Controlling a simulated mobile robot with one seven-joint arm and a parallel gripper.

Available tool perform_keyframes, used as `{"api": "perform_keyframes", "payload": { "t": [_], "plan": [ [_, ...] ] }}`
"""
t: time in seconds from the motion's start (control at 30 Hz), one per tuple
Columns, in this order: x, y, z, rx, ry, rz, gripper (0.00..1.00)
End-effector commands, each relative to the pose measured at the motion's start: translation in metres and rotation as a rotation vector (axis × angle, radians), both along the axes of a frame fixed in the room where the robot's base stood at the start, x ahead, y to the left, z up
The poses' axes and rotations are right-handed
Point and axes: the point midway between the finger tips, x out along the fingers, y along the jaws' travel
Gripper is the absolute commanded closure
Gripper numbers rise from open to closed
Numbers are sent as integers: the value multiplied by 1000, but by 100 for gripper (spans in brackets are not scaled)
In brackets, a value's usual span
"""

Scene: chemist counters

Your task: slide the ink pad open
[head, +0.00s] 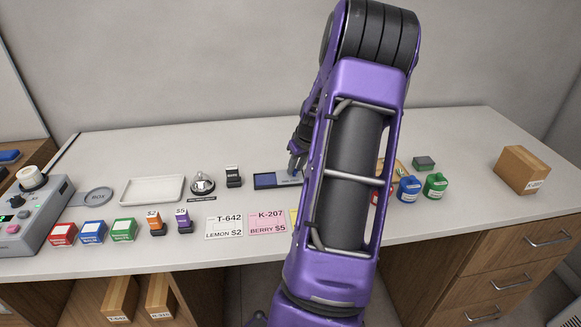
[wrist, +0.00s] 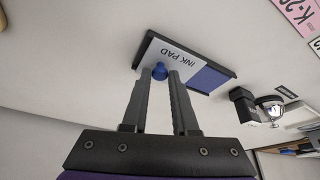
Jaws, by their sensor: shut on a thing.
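The ink pad (wrist: 212,80) lies on the counter, a dark flat tray with a grey lid (wrist: 178,55) marked INK PAD. The lid is partly slid aside, and a blue pad surface shows at one end. My gripper (wrist: 162,74) is shut on the small blue knob (wrist: 160,71) on the lid. In the head view the ink pad (head: 265,181) sits at the middle of the counter, its blue part at the left. My gripper (head: 294,170) is at its right end, and my arm hides part of that area.
A black stamp (head: 233,177) and a silver bell (head: 202,183) stand left of the pad. Cards, T-642 (head: 224,227) and K-207 (head: 268,222), lie in front. Blue (head: 409,188) and green (head: 435,185) bottles stand right of my arm. The counter behind the pad is clear.

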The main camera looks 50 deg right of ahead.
Motion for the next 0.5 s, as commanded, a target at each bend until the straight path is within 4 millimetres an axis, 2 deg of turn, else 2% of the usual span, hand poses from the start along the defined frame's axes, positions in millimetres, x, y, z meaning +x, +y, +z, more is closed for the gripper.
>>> {"api": "perform_keyframes", "payload": {
  "t": [0.07,0.1,0.27,0.5],
  "plan": [
    [1,0,0,0,0,1,100],
    [1,0,0,-1,0,2,71],
    [1,1,0,-1,0,2,44],
    [0,0,0,0,0,1,44]
  ]
}}
